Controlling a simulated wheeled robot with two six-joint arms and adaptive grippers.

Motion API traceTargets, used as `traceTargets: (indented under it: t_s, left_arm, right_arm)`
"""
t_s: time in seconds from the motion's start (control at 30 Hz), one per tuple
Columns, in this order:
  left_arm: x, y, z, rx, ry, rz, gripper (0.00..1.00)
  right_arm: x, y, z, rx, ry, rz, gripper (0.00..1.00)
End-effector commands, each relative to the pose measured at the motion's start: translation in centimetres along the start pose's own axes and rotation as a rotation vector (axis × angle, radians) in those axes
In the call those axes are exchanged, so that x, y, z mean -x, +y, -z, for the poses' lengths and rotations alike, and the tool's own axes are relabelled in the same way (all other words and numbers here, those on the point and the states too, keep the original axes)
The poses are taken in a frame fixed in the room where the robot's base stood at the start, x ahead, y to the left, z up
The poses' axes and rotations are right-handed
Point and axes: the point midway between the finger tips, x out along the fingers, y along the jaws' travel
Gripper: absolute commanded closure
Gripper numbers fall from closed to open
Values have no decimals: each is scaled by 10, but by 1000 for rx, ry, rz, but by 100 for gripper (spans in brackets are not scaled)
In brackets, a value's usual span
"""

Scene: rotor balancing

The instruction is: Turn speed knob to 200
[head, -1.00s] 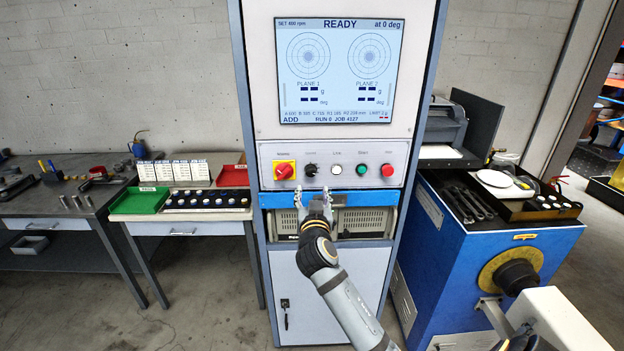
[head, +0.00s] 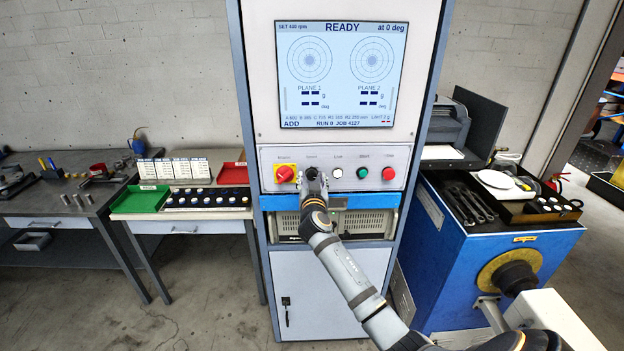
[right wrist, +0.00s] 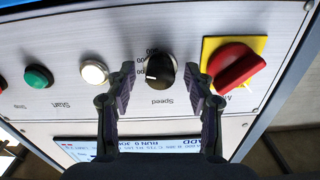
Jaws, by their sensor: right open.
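The black speed knob (head: 311,173) is on the white control panel, between the red main switch and the white lamp button. In the right wrist view the knob (right wrist: 160,74) appears upside down with the label "Speed" under it and a white pointer mark on its face. My right gripper (head: 314,186) is in front of the knob. In the right wrist view its open fingers (right wrist: 160,82) stand on either side of the knob, with gaps visible; I cannot tell how deep they reach. The screen (head: 340,75) shows READY and a small set speed, about 400 rpm. My left gripper is not in view.
The red main switch (head: 285,174) on its yellow plate is close beside one finger. The white lamp button (head: 337,173), green start button (head: 362,173) and red stop button (head: 388,174) line the panel. A blue strip (head: 360,199) runs below.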

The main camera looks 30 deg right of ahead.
Motion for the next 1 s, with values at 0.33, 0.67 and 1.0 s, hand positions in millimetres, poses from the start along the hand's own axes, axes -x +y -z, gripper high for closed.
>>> traceTargets:
  t_s: [0.33, 0.67, 1.0]
  left_arm:
    - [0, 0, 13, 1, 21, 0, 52]
    - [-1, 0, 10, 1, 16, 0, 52]
    - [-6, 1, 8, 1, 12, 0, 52]
  right_arm:
    - [0, 0, 0, 0, 0, 0, 83]
    - [0, 0, 0, 13, 0, 0, 100]
    - [0, 0, -1, 182, 1, 0, 100]
